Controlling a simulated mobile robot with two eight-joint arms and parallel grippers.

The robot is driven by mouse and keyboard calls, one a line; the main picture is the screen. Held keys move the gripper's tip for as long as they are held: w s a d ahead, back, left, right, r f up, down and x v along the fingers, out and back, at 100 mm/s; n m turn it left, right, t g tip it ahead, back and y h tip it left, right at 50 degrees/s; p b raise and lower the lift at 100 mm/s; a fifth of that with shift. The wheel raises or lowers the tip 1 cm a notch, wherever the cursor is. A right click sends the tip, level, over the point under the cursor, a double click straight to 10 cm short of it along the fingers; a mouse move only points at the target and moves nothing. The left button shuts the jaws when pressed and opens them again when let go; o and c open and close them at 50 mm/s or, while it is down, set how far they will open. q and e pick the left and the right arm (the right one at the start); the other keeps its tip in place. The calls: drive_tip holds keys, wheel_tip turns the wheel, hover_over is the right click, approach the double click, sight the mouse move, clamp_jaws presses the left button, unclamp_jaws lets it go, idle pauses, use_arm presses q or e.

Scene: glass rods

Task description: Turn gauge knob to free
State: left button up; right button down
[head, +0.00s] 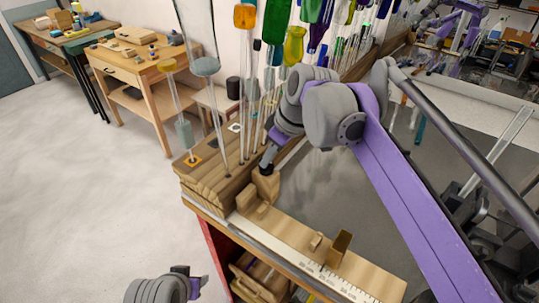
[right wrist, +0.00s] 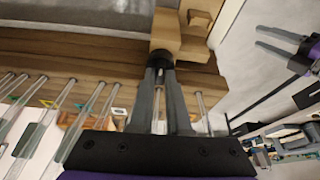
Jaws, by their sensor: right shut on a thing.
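The wooden gauge (head: 318,262) is a long board with a white ruler scale along its front edge, on the bench. A wooden block (head: 266,186) stands at its far end, with a small dark knob on it; the block also shows in the right wrist view (right wrist: 181,37). My right gripper (head: 268,163) reaches down to this block. In the right wrist view its two grey fingers (right wrist: 160,72) are shut on the dark knob (right wrist: 160,59). My left gripper (head: 191,284) is low in the head view, away from the gauge; its fingers are spread and empty in the right wrist view (right wrist: 272,36).
A wooden rack (head: 204,185) with several upright glass rods stands just left of and behind the gauge. Coloured handles (head: 244,16) hang close to my right arm. The floor (head: 85,190) at left is clear.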

drive_tip(key=shift+m, duration=0.4)
drive_tip(key=c, duration=0.9)
unclamp_jaws()
drive_tip(key=p+v, duration=0.1)
drive_tip(key=v, duration=0.9)
drive_tip(key=shift+s+d+r, duration=0.1)
drive_tip(key=shift+s+r, duration=0.15)
drive_tip(key=shift+r, duration=0.1)
